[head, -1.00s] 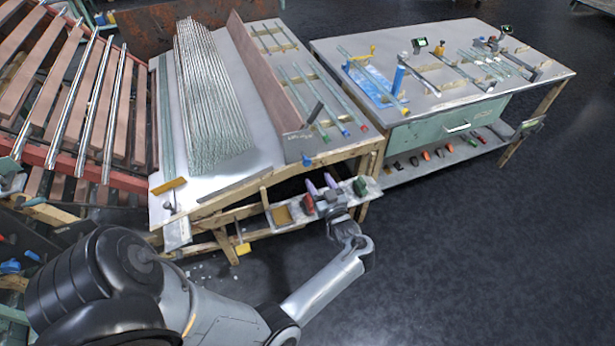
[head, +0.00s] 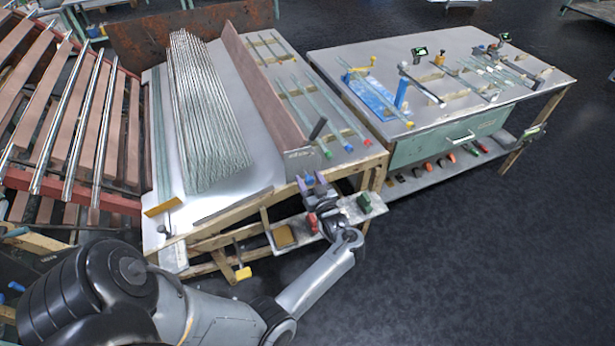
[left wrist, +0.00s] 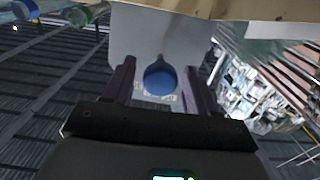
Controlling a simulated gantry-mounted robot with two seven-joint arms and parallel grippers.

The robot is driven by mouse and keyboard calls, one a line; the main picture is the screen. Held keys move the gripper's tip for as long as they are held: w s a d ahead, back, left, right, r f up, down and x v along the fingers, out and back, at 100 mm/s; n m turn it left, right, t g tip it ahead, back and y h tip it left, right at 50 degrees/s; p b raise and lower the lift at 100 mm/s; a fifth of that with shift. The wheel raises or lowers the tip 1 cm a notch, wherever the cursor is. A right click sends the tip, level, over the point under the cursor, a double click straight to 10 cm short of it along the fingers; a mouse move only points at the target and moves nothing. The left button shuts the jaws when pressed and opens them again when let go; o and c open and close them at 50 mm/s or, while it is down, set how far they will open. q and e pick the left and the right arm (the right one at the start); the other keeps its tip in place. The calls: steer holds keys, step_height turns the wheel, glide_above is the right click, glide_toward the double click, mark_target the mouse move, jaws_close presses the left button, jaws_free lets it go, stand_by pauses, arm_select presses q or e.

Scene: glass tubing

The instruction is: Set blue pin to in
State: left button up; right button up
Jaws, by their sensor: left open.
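The blue pin (head: 308,179) sticks out of the front edge of the sloped bench. My left gripper (head: 314,184) is open and points up at the pin from below the bench edge. In the left wrist view the fingers (left wrist: 158,66) stand on either side of the pin, with a gap visible around it. Whether either finger touches it I cannot tell. My right gripper is not in view.
A small shelf (head: 284,237) with red and green items lies under the bench, close to my left wrist. The sloped bench (head: 205,207) carries a stack of glass tubes (head: 205,110). A second table (head: 450,47) stands at the right. Dark floor (head: 470,250) is free in front.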

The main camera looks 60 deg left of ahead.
arm_select(q)
steer(key=shift+d+f, duration=0.1)
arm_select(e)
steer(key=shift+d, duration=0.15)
arm_select(q)
steer(key=shift+c, duration=0.6)
jaws_close()
steer(key=shift+w+a, duration=0.15)
steer(key=shift+a, duration=1.05)
steer(key=shift+d+f, duration=0.1)
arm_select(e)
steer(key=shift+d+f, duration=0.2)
arm_select(q)
steer(key=shift+c, duration=0.5)
jaws_free()
steer(key=shift+o, duration=1.1)
steer(key=shift+a, duration=0.35)
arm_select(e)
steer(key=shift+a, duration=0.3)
